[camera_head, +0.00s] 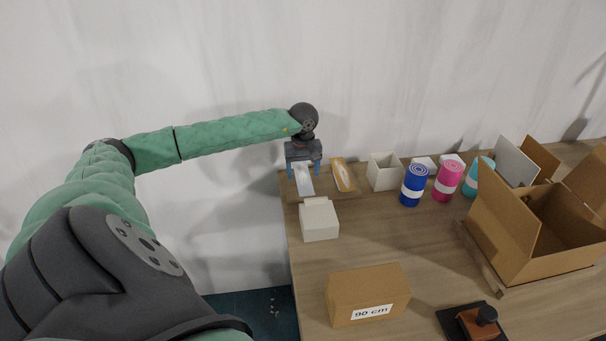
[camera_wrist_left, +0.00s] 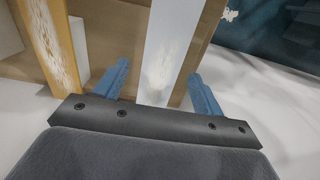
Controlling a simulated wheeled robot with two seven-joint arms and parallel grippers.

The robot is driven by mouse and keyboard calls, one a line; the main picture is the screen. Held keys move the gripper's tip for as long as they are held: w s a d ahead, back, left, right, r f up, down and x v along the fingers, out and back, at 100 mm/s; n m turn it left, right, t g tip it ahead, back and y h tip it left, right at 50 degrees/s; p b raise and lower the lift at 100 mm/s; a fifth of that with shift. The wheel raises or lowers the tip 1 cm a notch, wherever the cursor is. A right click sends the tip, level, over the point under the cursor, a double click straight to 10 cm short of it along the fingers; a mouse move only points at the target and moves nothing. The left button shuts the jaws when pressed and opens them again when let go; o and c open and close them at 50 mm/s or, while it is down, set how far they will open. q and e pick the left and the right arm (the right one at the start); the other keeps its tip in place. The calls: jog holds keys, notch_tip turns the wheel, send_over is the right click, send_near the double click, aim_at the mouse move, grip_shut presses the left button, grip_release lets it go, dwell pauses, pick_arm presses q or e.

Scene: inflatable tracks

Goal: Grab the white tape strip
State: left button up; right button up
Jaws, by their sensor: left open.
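The white tape strip (camera_head: 304,179) lies flat at the far left corner of the table in the head view. In the left wrist view the white strip (camera_wrist_left: 166,50) runs between the two blue fingers. The fingers (camera_wrist_left: 158,82) show no contact with the strip. A yellow-edged strip (camera_head: 343,174) lies beside it to the right; it also shows in the left wrist view (camera_wrist_left: 52,40). My right gripper is not in view.
A white box (camera_head: 319,220) stands in front of the strip. A white open box (camera_head: 384,172), several rolled mats (camera_head: 414,185), a large open carton (camera_head: 540,240), a "90 cm" box (camera_head: 368,294) and a dark stamp-like object (camera_head: 478,323) share the table. The middle is clear.

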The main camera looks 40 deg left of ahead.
pick_arm(q)
jog(key=c, duration=1)
jog(key=shift+c, duration=0.2)
